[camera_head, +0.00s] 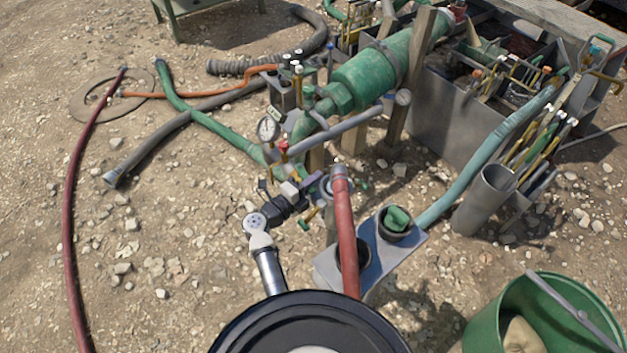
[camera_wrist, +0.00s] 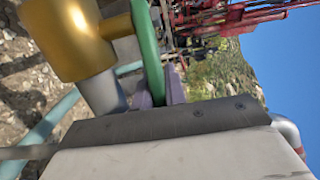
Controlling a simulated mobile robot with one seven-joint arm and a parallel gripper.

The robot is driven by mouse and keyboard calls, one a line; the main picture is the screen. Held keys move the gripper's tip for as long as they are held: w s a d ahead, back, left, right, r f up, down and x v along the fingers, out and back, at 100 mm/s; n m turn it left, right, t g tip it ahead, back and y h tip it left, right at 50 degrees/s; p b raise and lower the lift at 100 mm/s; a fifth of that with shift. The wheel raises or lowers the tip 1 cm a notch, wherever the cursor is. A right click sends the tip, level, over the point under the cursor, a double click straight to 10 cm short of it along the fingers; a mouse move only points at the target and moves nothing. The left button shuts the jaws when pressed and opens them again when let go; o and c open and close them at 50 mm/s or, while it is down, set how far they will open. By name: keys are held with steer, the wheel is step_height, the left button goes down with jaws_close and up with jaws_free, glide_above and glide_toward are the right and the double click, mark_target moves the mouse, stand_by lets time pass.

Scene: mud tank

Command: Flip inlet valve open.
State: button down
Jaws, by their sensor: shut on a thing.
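The inlet valve appears in the wrist view as a brass body (camera_wrist: 68,38) with a long green lever (camera_wrist: 148,50). My gripper (camera_wrist: 165,92) is shut on the green lever, with its pale purple fingers at the lever's lower part. In the head view my gripper (camera_head: 314,182) reaches in among the pipe fittings beside the red hose. The fingertips and most of the valve body are hidden in the head view, so the lever's exact angle is hard to tell.
A pressure gauge (camera_head: 268,129) and a red-handled fitting (camera_head: 283,147) stand just above. A green bucket (camera_head: 540,312) is at lower right.

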steer(key=shift+w+d+r+n+t+y+p, duration=0.15)
steer(key=shift+d+n+t+y+p, duration=0.1)
steer(key=shift+n+t+y+p, duration=0.25)
steer(key=shift+w+n+t+y+p, duration=0.1)
steer(key=shift+n+t+y+p, duration=0.25)
steer(key=shift+y, duration=0.15)
steer(key=c, duration=1.4)
jaws_free()
steer(key=shift+c, duration=0.2)
